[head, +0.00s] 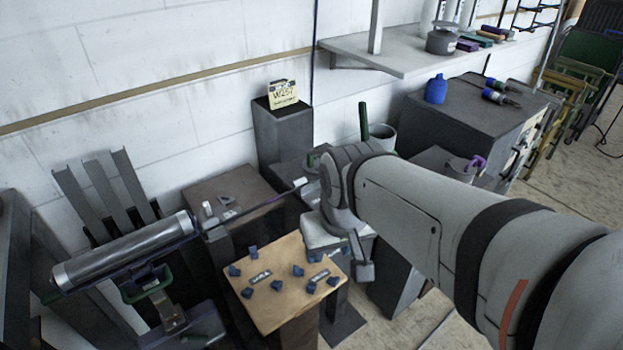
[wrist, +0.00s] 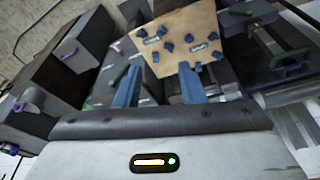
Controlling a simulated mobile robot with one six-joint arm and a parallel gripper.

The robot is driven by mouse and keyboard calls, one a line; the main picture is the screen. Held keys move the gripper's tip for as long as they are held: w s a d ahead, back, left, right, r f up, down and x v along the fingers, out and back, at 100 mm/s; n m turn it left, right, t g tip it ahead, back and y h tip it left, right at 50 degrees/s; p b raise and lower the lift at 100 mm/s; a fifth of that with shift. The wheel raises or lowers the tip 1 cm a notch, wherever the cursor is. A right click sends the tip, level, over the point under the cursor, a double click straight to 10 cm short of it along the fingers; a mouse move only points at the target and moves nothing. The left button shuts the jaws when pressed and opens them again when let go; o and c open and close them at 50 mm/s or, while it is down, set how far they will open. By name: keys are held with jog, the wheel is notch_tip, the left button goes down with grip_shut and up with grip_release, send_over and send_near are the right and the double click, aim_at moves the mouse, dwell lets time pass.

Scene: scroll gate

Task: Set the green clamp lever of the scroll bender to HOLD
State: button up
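Several green parts show and I cannot tell which is the clamp lever. A green upright handle (head: 363,120) stands at the back, beside a grey cylinder. A small green part (head: 313,157) shows just left of my arm. A green bracket (head: 147,287) sits under the metal roller at left; it also shows in the wrist view (wrist: 291,60). No HOLD mark is readable. My gripper's two blue fingers (wrist: 158,88) are apart and empty in the wrist view, pointing toward the tan board. In the head view my arm hides much of the gripper.
The tan board (head: 268,307) carries several blue pegs and two dark labels, too small to read. The metal roller (head: 120,255) lies at left. A dark post (head: 283,135) bears a yellow sign. A dark cabinet (head: 470,125) and a shelf (head: 400,50) stand at back right.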

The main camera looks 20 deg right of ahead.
jog(key=shift+s, duration=0.1)
jog(key=w+a+f+m+g+y+b, duration=0.1)
jog(key=w+a+f+m+y+b, duration=0.1)
jog(key=f+m+y+b, duration=0.45)
jog(key=w+a+f+m+g+y+b, duration=0.1)
jog(key=w+f+m+g+y+b, duration=0.15)
jog(key=f+m, duration=0.5)
jog(key=w+d+f+m+t+y+b, duration=0.1)
jog(key=w+d+f+m+t+b, duration=0.1)
jog(key=w+f+m+t, duration=0.1)
jog(key=w+d+f+m+t+y+b, duration=0.1)
jog(key=w+d+f+m+t+b, duration=0.2)
jog(key=m, duration=0.3)
jog(key=w+d+f+m+t+y+b, duration=0.1)
jog(key=w+d+f+m+t+b, duration=0.2)
jog(key=w+f+m+t, duration=0.1)
jog(key=shift+w+d+f+m+y, duration=0.2)
jog(key=shift+w+f+m+y, duration=0.1)
jog(key=shift+w+f, duration=0.25)
jog(key=w+d+f+m+t+h+b, duration=0.2)
jog(key=d+f+m+t+h, duration=0.15)
jog(key=d+m, duration=0.3)
jog(key=w+d+f+m+t+h+b, duration=0.1)
jog(key=d+f+m+t+h+b, duration=0.15)
jog(key=d+f+m+t, duration=0.35)
jog(key=w+a+g, duration=0.1)
jog(key=w, duration=0.6)
jog(key=shift+r+n+g+h, duration=0.4)
jog(key=shift+r+n, duration=0.05)
